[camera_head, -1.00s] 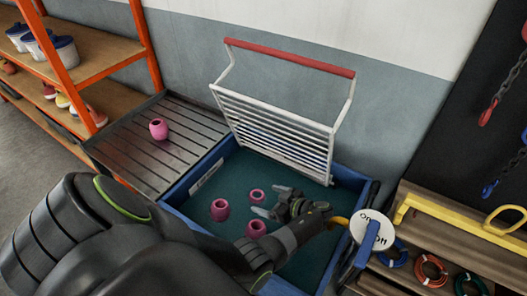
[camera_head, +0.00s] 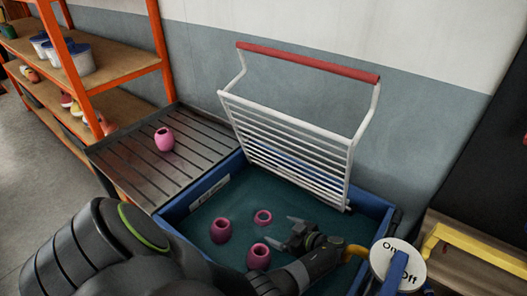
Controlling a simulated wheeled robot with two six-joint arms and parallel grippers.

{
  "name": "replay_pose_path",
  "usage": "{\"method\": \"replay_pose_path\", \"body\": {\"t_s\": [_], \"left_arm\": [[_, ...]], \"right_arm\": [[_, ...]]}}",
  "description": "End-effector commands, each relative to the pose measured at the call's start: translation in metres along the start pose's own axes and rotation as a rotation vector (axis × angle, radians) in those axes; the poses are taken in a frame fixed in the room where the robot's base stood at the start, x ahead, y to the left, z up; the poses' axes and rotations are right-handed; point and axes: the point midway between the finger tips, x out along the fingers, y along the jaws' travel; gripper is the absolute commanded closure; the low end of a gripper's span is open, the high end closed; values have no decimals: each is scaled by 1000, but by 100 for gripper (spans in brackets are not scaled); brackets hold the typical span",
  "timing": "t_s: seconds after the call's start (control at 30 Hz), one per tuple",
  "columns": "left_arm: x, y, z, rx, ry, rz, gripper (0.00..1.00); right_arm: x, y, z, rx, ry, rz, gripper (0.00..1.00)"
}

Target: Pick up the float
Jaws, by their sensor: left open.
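Several pink floats are in view. One float (camera_head: 221,231) is at the left in the blue tub (camera_head: 176,209), a second float (camera_head: 263,217) is toward the middle, and a third float (camera_head: 259,257) is nearer me. Another float (camera_head: 164,139) stands on the grooved metal draining board (camera_head: 128,166) to the left. My right gripper is not in view.
A white rack (camera_head: 290,146) with a red handle stands tilted up at the tub's back. A round On/Off switch sign (camera_head: 398,262) is at the tub's right front. Orange shelves (camera_head: 115,62) with buckets stand at the left. A wooden bench with a yellow tool (camera_head: 475,252) is at the right.

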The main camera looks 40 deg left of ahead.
Motion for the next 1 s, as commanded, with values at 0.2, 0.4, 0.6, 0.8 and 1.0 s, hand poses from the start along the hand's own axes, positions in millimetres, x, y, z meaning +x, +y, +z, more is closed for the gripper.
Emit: {"method": "replay_pose_path", "body": {"t_s": [0.2, 0.4, 0.6, 0.8, 1.0], "left_arm": [[21, -1, -2, 0, 2, -1, 10], [45, -4, -6, 2, 3, -3, 10], [70, -4, -4, 0, 1, 0, 10], [70, -4, -4, -1, 0, 0, 10], [70, -4, -4, 0, 0, 0, 35]], "right_arm": [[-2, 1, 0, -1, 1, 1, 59], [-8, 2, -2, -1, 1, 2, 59], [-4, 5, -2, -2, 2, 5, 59], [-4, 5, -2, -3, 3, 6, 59], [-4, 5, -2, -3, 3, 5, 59]]}}
